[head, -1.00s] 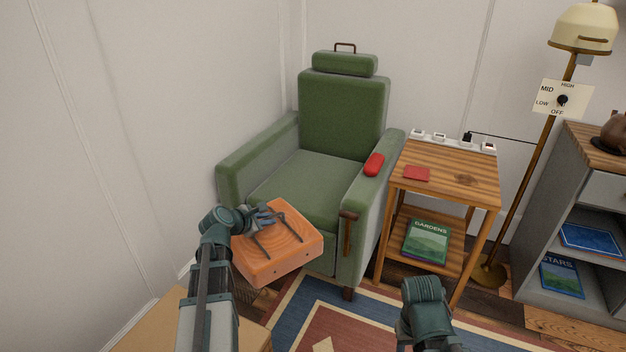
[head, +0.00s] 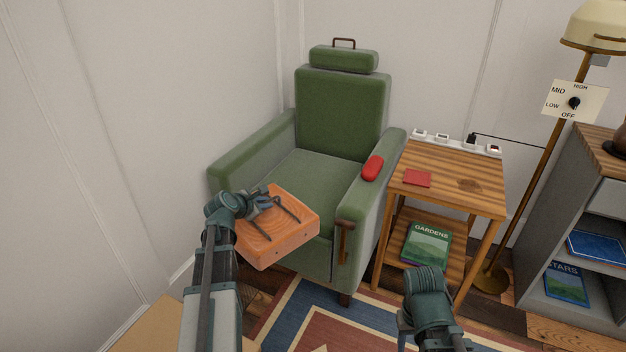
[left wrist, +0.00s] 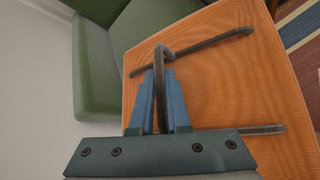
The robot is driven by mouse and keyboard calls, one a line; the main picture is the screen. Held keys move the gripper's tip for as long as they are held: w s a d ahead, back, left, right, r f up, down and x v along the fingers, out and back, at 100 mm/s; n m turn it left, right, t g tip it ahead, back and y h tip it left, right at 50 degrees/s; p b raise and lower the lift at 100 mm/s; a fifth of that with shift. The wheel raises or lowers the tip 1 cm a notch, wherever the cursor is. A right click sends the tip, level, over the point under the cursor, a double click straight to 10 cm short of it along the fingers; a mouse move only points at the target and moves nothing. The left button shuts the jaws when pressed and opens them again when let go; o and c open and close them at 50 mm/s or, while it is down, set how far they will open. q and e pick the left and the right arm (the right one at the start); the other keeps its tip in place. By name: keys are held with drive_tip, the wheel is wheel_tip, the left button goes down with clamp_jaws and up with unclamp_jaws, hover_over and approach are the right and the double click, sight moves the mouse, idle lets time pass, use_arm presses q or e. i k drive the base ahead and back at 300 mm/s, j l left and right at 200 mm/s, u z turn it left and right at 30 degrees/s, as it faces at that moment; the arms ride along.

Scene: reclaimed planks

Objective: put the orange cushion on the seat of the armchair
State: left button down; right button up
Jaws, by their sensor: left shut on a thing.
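The orange cushion (head: 281,239) is a square block with dark straps on top, held in front of the armchair, its far edge overlapping the front of the seat in the head view. My left gripper (head: 262,205) is shut on a dark strap of the cushion; the left wrist view shows the blue fingers (left wrist: 162,100) closed around it over the orange surface (left wrist: 215,85). The green armchair (head: 340,105) has a bare seat (head: 315,172). My right arm (head: 428,300) shows at the lower right, but its fingers cannot be made out.
A red object (head: 373,167) lies on the armchair's right armrest. A wooden side table (head: 450,172) stands close to the right, with a red item (head: 417,178) on top and a book (head: 427,245) below. A floor lamp (head: 540,165) and grey shelf (head: 570,190) stand farther right.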

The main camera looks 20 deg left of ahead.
sight(310, 192)
drive_tip(key=i, duration=1.25)
